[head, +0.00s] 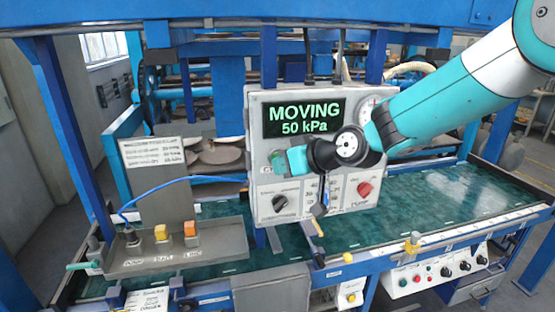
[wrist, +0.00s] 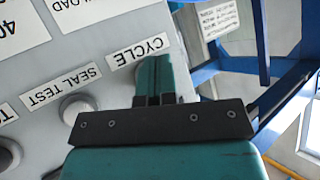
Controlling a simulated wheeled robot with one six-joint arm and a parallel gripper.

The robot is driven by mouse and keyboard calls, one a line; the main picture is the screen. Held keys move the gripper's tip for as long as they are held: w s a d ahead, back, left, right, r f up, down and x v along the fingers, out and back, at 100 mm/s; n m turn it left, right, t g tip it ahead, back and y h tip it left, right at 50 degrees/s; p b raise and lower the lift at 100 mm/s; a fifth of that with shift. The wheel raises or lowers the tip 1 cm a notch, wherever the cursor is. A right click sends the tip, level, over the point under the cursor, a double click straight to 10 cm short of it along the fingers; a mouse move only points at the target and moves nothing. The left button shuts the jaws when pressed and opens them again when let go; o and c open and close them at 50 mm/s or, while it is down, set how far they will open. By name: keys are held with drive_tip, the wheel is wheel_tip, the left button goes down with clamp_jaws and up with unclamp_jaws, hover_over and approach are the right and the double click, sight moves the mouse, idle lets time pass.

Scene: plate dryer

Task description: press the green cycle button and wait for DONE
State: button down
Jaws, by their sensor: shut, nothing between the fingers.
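The grey control box (head: 258,120) stands over the green bed. Its display (head: 303,118) reads "MOVING" and "50 kPa" in green. The green cycle button (head: 277,158) shows in part at the box's left side, beside my teal gripper (head: 290,160). In the wrist view my gripper (wrist: 154,62) is shut and empty, its fingertips at the panel just beside the CYCLE label (wrist: 138,50). There the fingers hide most of the button. I cannot tell whether they touch it or whether it is pressed in.
A SEAL TEST button (wrist: 74,108) sits beside CYCLE. A black knob (head: 280,203) and a red knob (head: 365,189) are lower on the box. A gauge (head: 368,108) is at its upper right. A grey ledge (head: 225,240) with yellow and orange buttons stands at left.

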idle(0.5)
drive_tip(key=shift+s+d+b, duration=0.25)
drive_tip(key=shift+s+b, duration=0.3)
drive_tip(key=shift+s, duration=0.2)
drive_tip(key=shift+s+d+b, duration=0.25)
drive_tip(key=shift+s+b, duration=0.1)
drive_tip(key=shift+s, duration=0.45)
drive_tip(key=shift+s+d+b, duration=0.2)
drive_tip(key=shift+s+b, duration=0.2)
drive_tip(key=shift+s, duration=0.45)
drive_tip(key=shift+s+d+b, duration=0.25)
drive_tip(key=shift+s+b, duration=0.1)
drive_tip(key=shift+s, duration=0.45)
drive_tip(key=s+d+f+g+h+b, duration=0.2)
drive_tip(key=s+d, duration=0.2)
drive_tip(key=s, duration=0.4)
drive_tip(key=s+d+f+g+h+b, duration=0.1)
drive_tip(key=s+d+f+g+b, duration=0.1)
drive_tip(key=s+d, duration=0.3)
drive_tip(key=s+d+f+m+g+h+b, duration=0.1)
drive_tip(key=s+d, duration=0.4)
drive_tip(key=s, duration=0.8)
wheel_tip(320, 180, down, 2)
drive_tip(key=shift+f+g+h+b, duration=0.25)
drive_tip(key=shift+g+h+b, duration=0.3)
drive_tip(key=shift+g+h, duration=0.4)
drive_tip(key=shift+a, duration=0.1)
idle(0.5)
